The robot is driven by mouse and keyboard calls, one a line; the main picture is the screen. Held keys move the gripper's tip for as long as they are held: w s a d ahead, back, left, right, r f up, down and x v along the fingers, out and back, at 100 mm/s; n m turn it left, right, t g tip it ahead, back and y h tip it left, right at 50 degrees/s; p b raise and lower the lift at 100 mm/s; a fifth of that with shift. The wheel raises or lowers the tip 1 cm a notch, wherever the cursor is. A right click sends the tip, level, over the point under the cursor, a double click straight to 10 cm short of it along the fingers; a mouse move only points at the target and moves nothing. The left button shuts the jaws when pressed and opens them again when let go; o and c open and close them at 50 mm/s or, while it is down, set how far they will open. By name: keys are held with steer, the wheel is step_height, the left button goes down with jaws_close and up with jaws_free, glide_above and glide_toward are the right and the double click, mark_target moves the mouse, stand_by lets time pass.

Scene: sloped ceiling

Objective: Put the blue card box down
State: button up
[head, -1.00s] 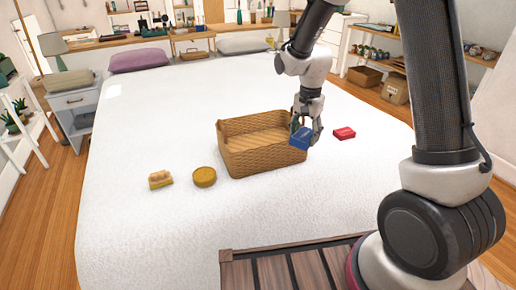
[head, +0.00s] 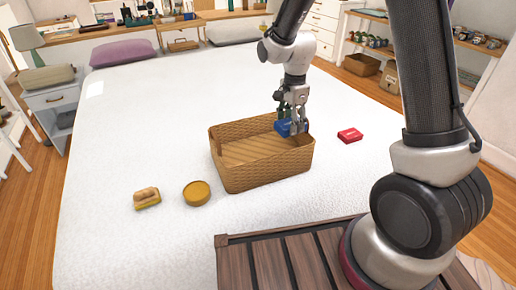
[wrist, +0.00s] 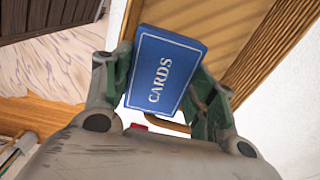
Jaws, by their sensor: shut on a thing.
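The blue card box (head: 284,128) is held in my gripper (head: 292,124) at the right end of the wicker basket (head: 262,176). In the wrist view the blue card box (wrist: 165,68), with "CARDS" in white on its face, sits between the two green-padded fingers of my gripper (wrist: 165,85). In the head view the fingers cover part of the box. The basket stands on the white bed, and its visible floor is empty. Whether the box touches the basket cannot be told.
A red box (head: 350,135) lies on the bed (head: 150,110) to the right of the basket. A round yellow tin (head: 196,193) and a small yellow item with a tan top (head: 147,198) lie to its left. The bed is clear behind the basket.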

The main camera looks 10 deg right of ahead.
steer(key=f, duration=0.8)
steer(key=shift+w+f, duration=0.1)
steer(key=shift+w, duration=0.3)
steer(key=shift+f, duration=2.2)
steer(key=o, duration=0.8)
steer(key=shift+f, duration=0.1)
steer(key=shift+o, duration=0.2)
